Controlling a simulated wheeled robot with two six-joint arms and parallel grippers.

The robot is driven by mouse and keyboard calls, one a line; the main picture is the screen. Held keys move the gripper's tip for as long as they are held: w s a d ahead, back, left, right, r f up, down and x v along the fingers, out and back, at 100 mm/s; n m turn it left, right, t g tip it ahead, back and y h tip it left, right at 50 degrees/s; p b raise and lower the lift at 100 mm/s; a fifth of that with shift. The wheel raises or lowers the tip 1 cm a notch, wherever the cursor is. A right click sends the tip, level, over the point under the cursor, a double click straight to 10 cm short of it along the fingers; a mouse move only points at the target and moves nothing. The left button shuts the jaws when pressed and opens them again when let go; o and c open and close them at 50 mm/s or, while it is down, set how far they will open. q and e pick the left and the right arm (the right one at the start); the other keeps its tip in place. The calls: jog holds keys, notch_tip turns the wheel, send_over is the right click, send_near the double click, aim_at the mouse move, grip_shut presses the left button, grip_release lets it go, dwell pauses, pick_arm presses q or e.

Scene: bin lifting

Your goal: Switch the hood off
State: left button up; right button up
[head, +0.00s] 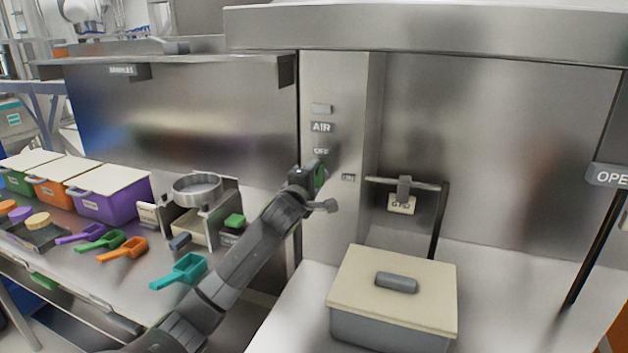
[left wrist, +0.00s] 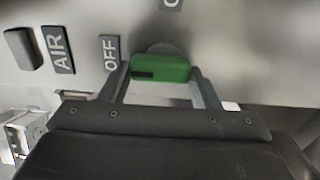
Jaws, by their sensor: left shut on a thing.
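The hood's green switch (head: 320,177) is on the steel post, below the OFF label (head: 321,151) and left of a second small label (head: 348,177). In the left wrist view the green switch (left wrist: 160,68) lies level, with a dark mark at its left end, the end nearer the OFF label (left wrist: 110,52). My left gripper (left wrist: 163,82) is shut on the switch, one finger at each end. In the head view my left gripper (head: 312,187) covers part of the switch. My right gripper is not in view.
An AIR label (head: 320,127) and a grey block (head: 321,108) are above the switch. A lidded bin (head: 393,334) stands inside the hood, right of my left arm. A ring-topped device (head: 197,187) and several coloured scoops are on the bench at left.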

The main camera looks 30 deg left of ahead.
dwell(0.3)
pick_arm(q)
jog(key=o, duration=1)
jog(key=b+v, duration=0.2)
jog(key=v, duration=1.5)
jog(key=shift+s+a+f, duration=0.1)
jog(key=shift+s, duration=0.15)
